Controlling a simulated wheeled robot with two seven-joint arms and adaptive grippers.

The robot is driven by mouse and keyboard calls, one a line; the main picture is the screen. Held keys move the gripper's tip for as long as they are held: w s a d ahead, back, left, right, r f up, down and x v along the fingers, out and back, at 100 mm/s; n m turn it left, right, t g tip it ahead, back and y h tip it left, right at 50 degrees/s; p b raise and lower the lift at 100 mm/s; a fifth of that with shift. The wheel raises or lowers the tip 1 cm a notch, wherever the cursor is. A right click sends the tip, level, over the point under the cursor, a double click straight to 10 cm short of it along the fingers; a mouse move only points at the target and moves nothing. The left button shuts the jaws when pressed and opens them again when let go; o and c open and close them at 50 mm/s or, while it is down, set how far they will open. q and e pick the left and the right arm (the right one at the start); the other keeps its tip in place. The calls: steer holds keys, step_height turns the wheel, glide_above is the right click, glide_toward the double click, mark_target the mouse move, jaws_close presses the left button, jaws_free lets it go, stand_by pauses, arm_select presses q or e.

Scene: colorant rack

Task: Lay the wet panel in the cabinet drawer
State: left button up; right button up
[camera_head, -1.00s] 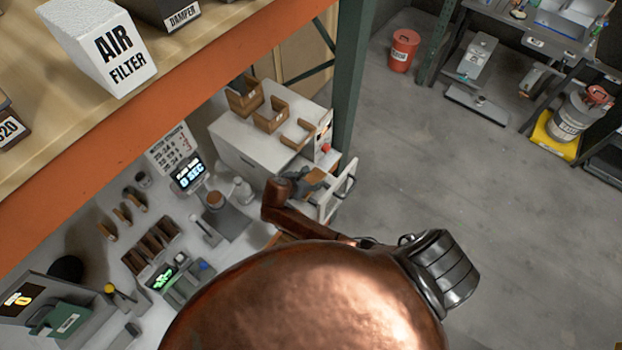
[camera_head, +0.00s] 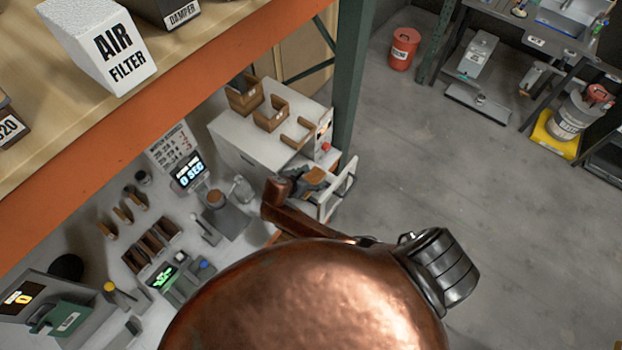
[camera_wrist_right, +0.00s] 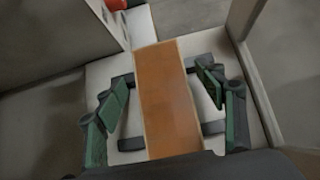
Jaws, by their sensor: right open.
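The wet panel (camera_wrist_right: 168,100) is a flat orange-brown rectangle with a pale edge. In the right wrist view it lies in the white cabinet drawer (camera_wrist_right: 258,105), over dark crossbars on the drawer floor. It also shows small in the head view (camera_head: 315,177). My right gripper (camera_wrist_right: 165,80) is open, with one green-padded finger on each side of the panel and gaps between. In the head view my right gripper (camera_head: 298,184) is over the pulled-out drawer (camera_head: 341,192), partly hiding its inside. My left gripper is not in view.
The white cabinet (camera_head: 235,148) carries several wooden trays (camera_head: 270,115) on top. Its red button (camera_head: 326,148) is beside the drawer. A green rack post (camera_head: 350,80) and orange shelf beam (camera_head: 160,110) stand close by.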

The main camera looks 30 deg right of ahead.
steer(key=b+v, duration=0.1)
steer(key=v, duration=0.6)
steer(key=shift+a+r, duration=0.1)
steer(key=shift+s, duration=0.1)
